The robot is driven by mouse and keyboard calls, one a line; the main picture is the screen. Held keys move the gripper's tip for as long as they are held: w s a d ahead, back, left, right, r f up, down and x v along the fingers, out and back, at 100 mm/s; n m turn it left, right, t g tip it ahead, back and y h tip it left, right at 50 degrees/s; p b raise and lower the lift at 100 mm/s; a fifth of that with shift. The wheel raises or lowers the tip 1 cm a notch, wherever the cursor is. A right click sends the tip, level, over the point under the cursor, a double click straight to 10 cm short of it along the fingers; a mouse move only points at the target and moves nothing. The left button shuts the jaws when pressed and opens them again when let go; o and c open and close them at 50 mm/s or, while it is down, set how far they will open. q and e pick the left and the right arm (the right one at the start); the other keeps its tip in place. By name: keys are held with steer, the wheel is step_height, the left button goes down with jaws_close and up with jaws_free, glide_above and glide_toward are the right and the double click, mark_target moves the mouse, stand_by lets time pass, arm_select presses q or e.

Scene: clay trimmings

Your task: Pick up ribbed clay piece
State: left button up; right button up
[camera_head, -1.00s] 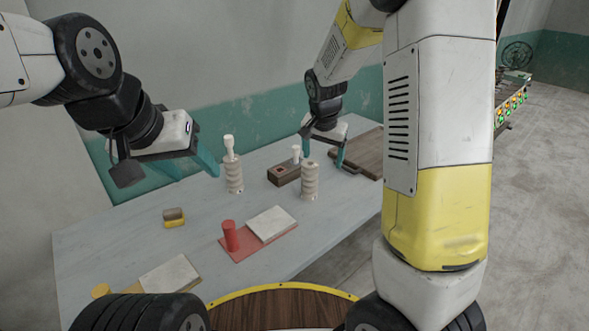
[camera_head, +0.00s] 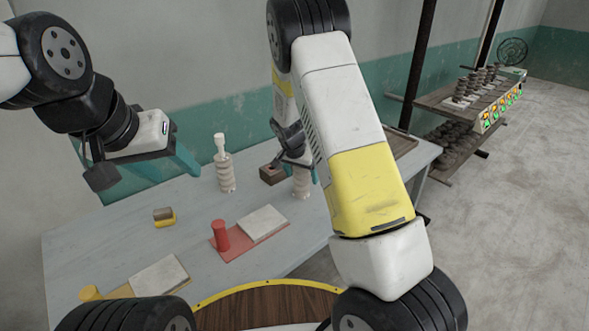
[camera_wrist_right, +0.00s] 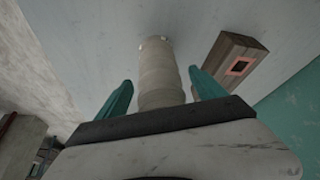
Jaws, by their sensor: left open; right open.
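A pale ribbed clay piece (camera_head: 301,184) stands upright on the table, partly hidden by my right gripper (camera_head: 297,166). In the right wrist view the ribbed clay piece (camera_wrist_right: 160,72) lies between the two teal fingers of my right gripper (camera_wrist_right: 161,92). The fingers are apart, with a gap visible on each side of it. A second pale ribbed piece (camera_head: 226,176), with a knobbed white top, stands further left on the table. My left gripper (camera_head: 183,158) is open and empty above the table's far left part.
A wooden block (camera_head: 271,175) with a red-edged square hole (camera_wrist_right: 239,66) stands close to the ribbed piece. A red board (camera_head: 237,251) carries a red cylinder (camera_head: 221,236) and pale slab (camera_head: 262,223). A small brown-and-yellow item (camera_head: 164,217) lies left. The grey table (camera_head: 110,240) has bare room between.

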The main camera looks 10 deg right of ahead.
steer(key=shift+w+d+f, duration=0.1)
steer(key=shift+w+f, duration=0.05)
steer(key=shift+f, duration=0.2)
jaws_close()
steer(key=shift+r, duration=0.1)
